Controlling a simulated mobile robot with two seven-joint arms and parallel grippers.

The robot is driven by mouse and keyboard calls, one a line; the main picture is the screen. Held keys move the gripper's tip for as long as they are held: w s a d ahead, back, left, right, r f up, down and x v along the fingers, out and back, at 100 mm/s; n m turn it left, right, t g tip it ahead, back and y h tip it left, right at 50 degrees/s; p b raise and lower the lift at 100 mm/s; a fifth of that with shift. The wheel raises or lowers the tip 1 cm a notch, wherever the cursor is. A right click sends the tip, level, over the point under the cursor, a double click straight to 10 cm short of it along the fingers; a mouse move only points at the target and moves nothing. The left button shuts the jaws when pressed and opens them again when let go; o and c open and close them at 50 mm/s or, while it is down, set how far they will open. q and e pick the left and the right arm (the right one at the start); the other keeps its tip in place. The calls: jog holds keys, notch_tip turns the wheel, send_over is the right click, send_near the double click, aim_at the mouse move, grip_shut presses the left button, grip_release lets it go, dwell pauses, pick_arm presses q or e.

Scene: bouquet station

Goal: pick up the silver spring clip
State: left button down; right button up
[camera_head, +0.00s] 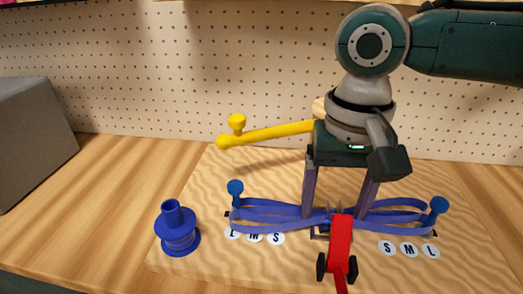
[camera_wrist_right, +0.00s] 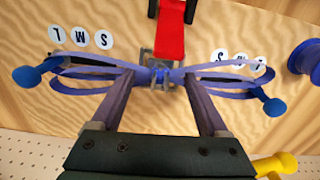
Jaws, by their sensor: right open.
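The silver spring clip (camera_wrist_right: 161,80) is the small grey metal piece at the pinched middle of a purple ribbon bow (camera_wrist_right: 98,73). In the head view the clip (camera_head: 334,209) is small and partly hidden behind the red part. My right gripper (camera_head: 337,213) points down from above, jaws open, with one finger on each side of the bow's middle. In the right wrist view its fingertips (camera_wrist_right: 163,76) flank the clip, with a gap visible on both sides. I cannot tell how high the tips are above the board. My left gripper is not in view.
A red lever (camera_head: 340,243) with black ends stands just in front of the bow. Blue pegs (camera_head: 235,188) (camera_head: 439,206) hold the loops. A yellow arm (camera_head: 265,133) reaches left behind. A blue spool (camera_head: 177,230) stands left. A pegboard wall (camera_head: 200,60) closes the back.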

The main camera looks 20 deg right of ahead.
jog(key=shift+f, duration=0.1)
jog(key=shift+c, duration=0.3)
grip_shut()
